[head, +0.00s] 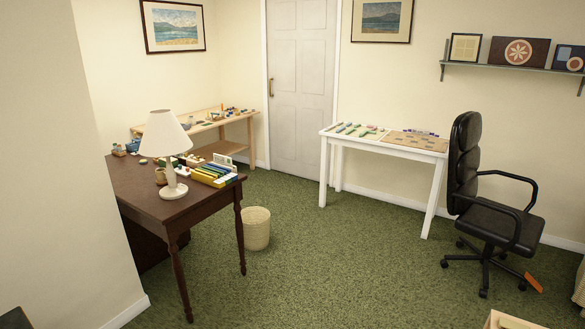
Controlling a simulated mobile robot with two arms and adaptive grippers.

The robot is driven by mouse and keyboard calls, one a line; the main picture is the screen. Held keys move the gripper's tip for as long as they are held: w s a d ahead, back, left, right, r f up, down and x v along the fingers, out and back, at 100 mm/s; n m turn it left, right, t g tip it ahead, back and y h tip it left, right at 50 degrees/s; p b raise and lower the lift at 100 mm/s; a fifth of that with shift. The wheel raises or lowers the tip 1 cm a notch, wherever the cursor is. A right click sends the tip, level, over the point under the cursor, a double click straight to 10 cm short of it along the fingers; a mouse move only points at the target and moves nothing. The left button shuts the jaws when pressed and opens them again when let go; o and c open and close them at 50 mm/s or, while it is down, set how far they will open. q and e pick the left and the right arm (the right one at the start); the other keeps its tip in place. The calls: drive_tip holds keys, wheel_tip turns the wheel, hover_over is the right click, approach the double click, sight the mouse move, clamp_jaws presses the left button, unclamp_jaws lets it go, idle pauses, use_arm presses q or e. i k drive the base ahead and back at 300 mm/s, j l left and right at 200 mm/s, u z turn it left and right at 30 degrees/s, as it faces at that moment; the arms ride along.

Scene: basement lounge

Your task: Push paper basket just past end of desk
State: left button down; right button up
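A cream woven paper basket (256,231) stands upright on the green carpet in the head view. It is just right of the far right leg of the dark brown desk (150,192). The desk's leg partly overlaps the basket's left edge in the picture. The desk stands at the left against the pale wall, with a white lamp (168,137), a mug and a yellow tray of small items on it. Neither of my grippers shows in this view.
A black office chair (488,216) and a white table (388,148) stand at the right. A wooden table (209,124) stands at the back left, near a closed white door (299,75). The middle carpet is clear. A box edge (510,322) shows at the bottom right.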

sight(256, 221)
drive_tip(key=i, duration=3.1)
